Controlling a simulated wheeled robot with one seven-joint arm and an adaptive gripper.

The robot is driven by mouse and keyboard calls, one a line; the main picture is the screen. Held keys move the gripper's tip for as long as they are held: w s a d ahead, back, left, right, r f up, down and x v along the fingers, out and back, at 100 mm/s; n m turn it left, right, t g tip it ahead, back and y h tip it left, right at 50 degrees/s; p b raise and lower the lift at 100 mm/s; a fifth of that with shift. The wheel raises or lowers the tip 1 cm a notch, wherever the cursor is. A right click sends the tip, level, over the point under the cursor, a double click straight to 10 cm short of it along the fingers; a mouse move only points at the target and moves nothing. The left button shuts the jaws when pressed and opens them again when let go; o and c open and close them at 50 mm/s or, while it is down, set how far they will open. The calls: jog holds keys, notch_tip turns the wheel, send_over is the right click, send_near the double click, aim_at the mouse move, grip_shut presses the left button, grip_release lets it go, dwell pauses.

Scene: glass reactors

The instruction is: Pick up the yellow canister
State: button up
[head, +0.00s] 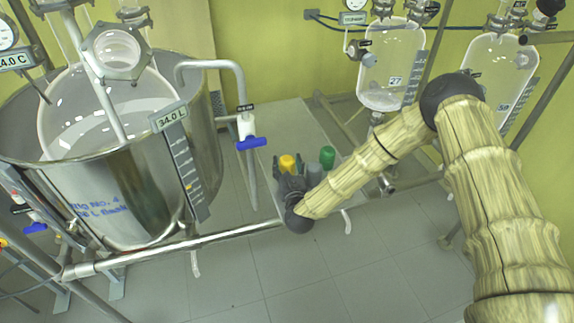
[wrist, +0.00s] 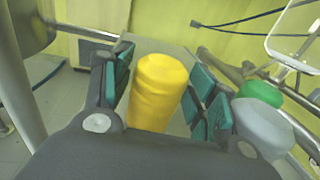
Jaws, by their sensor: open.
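The yellow canister (wrist: 158,92) stands between the two open fingers of my gripper (wrist: 160,95) in the wrist view, tilted slightly in the picture. Gaps show between the canister and the teal finger pads, mainly on the left side; whether the right pad touches it I cannot tell. In the head view the top of the yellow canister (head: 287,163) shows just beyond my gripper (head: 287,178), which hides its lower part. The canister's base is also hidden in the wrist view by my gripper body.
A grey canister (head: 314,172) and a green canister (head: 327,156) stand close on the right, on a grey table (head: 283,121). A large steel vessel (head: 130,180) is on the left, with a pipe (head: 180,245) near my gripper. Glass reactors (head: 391,65) hang at the back right.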

jog(key=shift+w, duration=0.35)
jog(key=c, duration=0.8)
